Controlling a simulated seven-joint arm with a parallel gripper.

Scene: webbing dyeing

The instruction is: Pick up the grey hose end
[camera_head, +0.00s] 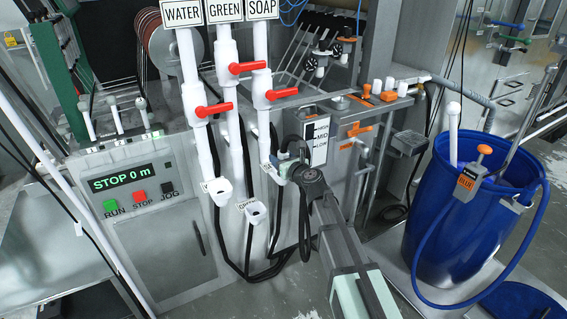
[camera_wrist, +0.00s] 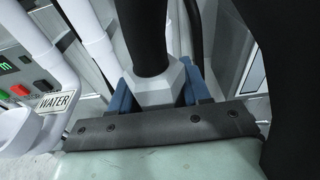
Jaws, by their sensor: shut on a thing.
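In the wrist view, the grey hose end (camera_wrist: 155,87) is a hex-shaped fitting with a thick black hose (camera_wrist: 150,35) running from its top. The two blue fingers of my gripper (camera_wrist: 158,92) are on either side of it, shut on it. In the head view, my gripper (camera_head: 287,168) is at the lower end of the white soap pipe, in front of the grey machine. The hose end is too small and covered to make out clearly there.
White pipes labelled WATER (camera_head: 183,14), GREEN (camera_head: 224,10) and SOAP (camera_head: 262,8) carry red valve handles and stand close to my gripper. A white cup with a WATER label (camera_wrist: 55,102) is at left in the wrist view. A blue barrel (camera_head: 450,235) stands at right.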

